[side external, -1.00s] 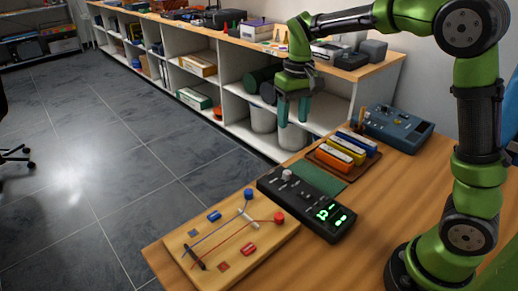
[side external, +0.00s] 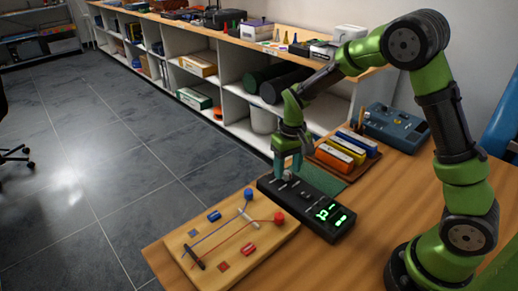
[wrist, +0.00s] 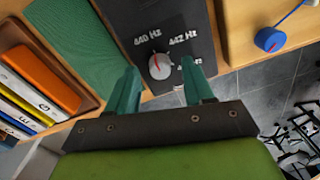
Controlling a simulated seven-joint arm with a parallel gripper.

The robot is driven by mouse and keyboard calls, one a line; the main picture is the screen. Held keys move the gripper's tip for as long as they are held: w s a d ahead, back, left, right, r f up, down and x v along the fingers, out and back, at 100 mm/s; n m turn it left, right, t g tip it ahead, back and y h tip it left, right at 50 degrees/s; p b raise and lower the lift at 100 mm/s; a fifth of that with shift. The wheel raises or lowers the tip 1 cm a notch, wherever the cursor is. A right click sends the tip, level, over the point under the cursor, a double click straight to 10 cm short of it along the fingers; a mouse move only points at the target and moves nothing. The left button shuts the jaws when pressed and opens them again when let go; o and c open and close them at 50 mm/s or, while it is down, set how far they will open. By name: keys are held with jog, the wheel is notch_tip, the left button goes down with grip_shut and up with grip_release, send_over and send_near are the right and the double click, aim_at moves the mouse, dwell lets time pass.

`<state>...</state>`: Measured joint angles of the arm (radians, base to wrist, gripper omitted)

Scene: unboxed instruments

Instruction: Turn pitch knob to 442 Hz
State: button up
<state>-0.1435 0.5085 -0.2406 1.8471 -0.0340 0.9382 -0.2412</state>
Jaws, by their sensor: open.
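The pitch knob (wrist: 159,66) is a light grey dial with a red mark on a black device (wrist: 172,15). Labels reading 440 Hz and 442 Hz stand above it in the wrist view; a third label is partly covered by a finger. The red mark appears to point up and left, toward 440 Hz. My gripper (wrist: 160,74) is open, its teal fingers on either side of the knob. In the side external view my gripper (side external: 287,168) is low over the far left end of the device (side external: 309,208), by the knob (side external: 287,176). Contact cannot be told.
A wooden board (side external: 228,246) with coloured wires and knobs lies left of the device. A tray of orange, yellow and blue blocks (side external: 340,157) and a green mat (side external: 331,182) lie right of it. A blue instrument (side external: 397,127) stands behind. Bare table lies in front.

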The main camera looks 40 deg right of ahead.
jog(key=shift+f, duration=0.45)
jog(key=shift+c, duration=0.3)
grip_shut()
jog(key=shift+m, duration=0.3)
jog(key=m, duration=0.5)
jog(key=shift+r, duration=0.1)
jog(key=m, duration=0.6)
dwell(0.4)
